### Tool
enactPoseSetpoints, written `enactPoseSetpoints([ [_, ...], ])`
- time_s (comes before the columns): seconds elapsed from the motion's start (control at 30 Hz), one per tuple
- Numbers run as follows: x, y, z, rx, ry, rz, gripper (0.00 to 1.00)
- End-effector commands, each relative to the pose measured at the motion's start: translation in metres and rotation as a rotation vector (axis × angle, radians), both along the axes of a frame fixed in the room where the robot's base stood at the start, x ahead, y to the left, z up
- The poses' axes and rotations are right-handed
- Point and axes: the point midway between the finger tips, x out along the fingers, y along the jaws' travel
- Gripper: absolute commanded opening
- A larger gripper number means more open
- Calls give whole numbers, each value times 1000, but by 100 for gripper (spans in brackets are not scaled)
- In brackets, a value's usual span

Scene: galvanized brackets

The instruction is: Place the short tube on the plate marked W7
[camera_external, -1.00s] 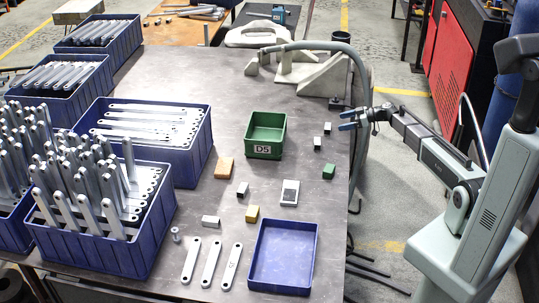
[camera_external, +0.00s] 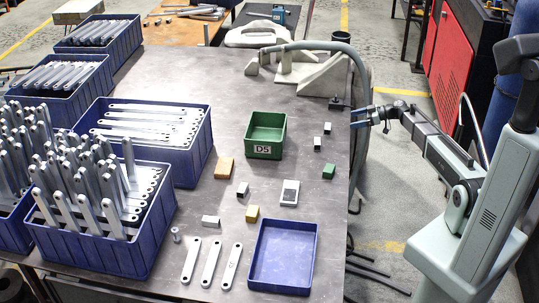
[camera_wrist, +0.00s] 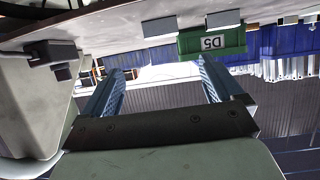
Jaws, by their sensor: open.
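A small grey cylindrical piece (camera_external: 175,234) stands on the table near the front left, left of three flat metal brackets; it looks like a short tube, but it is too small to be sure. No W7 marking is legible. A small pale plate with a dark grey square (camera_external: 289,192) lies right of the table's middle; I cannot read any mark on it. My gripper (camera_external: 357,117) is open and empty, at the table's right edge, far from both. In the wrist view its two blue fingers (camera_wrist: 158,85) stand wide apart with nothing between them.
A green bin marked D5 (camera_external: 265,151) stands mid-table and also shows in the wrist view (camera_wrist: 212,42). An empty blue tray (camera_external: 283,258) is at the front. Blue crates of brackets (camera_external: 150,180) fill the left. Small blocks, including an orange one (camera_external: 224,168), lie scattered between.

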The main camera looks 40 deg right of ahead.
Motion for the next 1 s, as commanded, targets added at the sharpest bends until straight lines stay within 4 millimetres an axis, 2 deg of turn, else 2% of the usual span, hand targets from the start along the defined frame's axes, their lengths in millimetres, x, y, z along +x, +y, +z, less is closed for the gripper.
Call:
enactPoseSetpoints([
  [0.17, 1, 4, -7, 1, 1, 1, 94],
  [0.6, 47, 46, -33, 1, 1, 1, 94],
  [1.0, 61, 60, -40, 0, 0, 1, 94],
])
